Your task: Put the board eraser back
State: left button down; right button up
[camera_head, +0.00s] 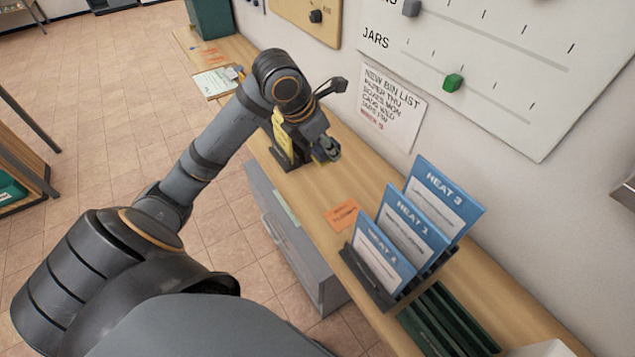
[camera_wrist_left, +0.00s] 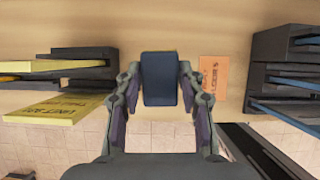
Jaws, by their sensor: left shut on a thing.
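The board eraser (camera_wrist_left: 160,68) is a dark blue block with rounded corners, seen in the wrist view. My left gripper (camera_wrist_left: 160,82) is shut on it, with one finger against each side. In the head view my left gripper (camera_head: 326,149) is over the long wooden shelf (camera_head: 315,185), beside the dark holder with yellow cards. The eraser is mostly hidden there by the fingers, and I cannot tell whether it touches the shelf. My right gripper is not in view.
A rack of blue HEAT folders (camera_head: 410,235) stands nearer on the shelf, with an orange slip (camera_head: 342,215) before it. Yellow cards (camera_head: 283,138) stand in a dark holder by my gripper. A white board with sliders (camera_head: 500,60) hangs on the wall. A green bin (camera_head: 210,18) stands farther back.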

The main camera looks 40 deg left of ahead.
pick_arm(q)
jog(key=shift+s+a+r+g, duration=0.15)
jog(key=shift+s+a+r, duration=0.15)
jog(key=shift+s, duration=0.25)
jog(key=shift+s+a+r+g, duration=0.15)
jog(key=shift+s+a, duration=0.1)
jog(key=shift+s, duration=0.3)
notch_tip(320, 180, down, 6)
jog(key=shift+r, duration=0.1)
jog(key=shift+f+b, duration=0.3)
jog(key=shift+f, duration=1.9)
jog(key=c, duration=0.8)
grip_release()
jog(key=shift+r, duration=0.15)
